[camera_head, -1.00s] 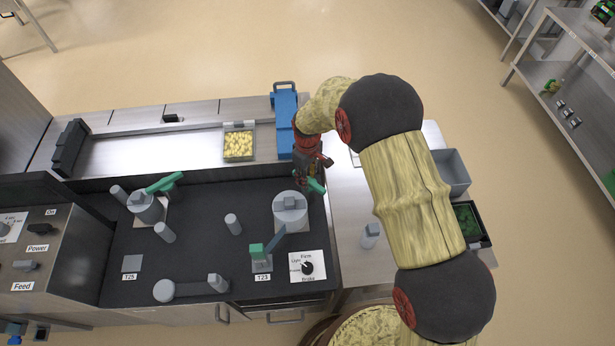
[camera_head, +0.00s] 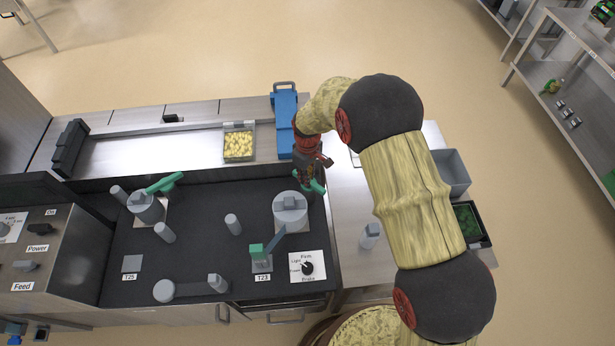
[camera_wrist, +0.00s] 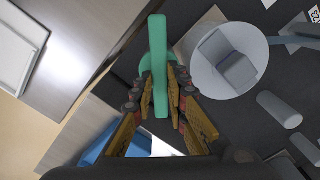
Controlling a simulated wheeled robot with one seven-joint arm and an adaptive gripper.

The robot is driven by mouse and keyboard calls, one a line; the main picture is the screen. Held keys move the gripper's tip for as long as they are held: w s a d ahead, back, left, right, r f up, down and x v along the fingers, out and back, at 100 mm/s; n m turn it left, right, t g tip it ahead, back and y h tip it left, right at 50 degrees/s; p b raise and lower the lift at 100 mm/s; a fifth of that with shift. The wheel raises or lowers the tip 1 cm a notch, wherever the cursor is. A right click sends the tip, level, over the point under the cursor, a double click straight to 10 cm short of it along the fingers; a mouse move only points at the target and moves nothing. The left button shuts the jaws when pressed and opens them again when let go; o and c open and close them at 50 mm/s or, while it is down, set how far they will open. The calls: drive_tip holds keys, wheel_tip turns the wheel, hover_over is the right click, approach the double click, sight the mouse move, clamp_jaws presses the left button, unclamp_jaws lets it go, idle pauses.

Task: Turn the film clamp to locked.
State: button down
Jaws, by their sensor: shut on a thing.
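A green lever (camera_head: 317,187), seemingly the film clamp handle, stands at the right edge of the dark machine top, beside the right grey roll hub (camera_head: 290,204). My gripper (camera_head: 307,185) is over it, pointing down. In the wrist view my gripper (camera_wrist: 162,98) is shut on the green lever (camera_wrist: 157,45), with a finger on either side of its bar. The bar runs up the picture, left of the round hub (camera_wrist: 228,60). The lever's base and any mark for locked are hidden or cannot be made out.
Another green lever (camera_head: 165,183) sits on the left hub. A green-topped post (camera_head: 257,250) with a grey arm and a dial plate (camera_head: 307,267) are nearer. Grey posts (camera_head: 233,224) stand on the dark top. A tray of yellow pieces (camera_head: 239,145) and a blue device (camera_head: 285,120) lie behind.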

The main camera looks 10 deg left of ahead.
idle(0.5)
drive_tip(key=m, duration=0.4)
drive_tip(key=shift+w+d+m, duration=0.1)
drive_tip(key=shift+m, duration=0.3)
drive_tip(key=m, duration=0.4)
drive_tip(key=shift+w+d+p, duration=0.1)
drive_tip(key=shift+p, duration=0.25)
drive_tip(key=m, duration=0.5)
drive_tip(key=shift+d, duration=0.1)
drive_tip(key=shift+d+m, duration=0.1)
drive_tip(key=shift+m, duration=1.9)
drive_tip(key=c, duration=1.8)
unclamp_jaws()
drive_tip(key=shift+o, duration=0.2)
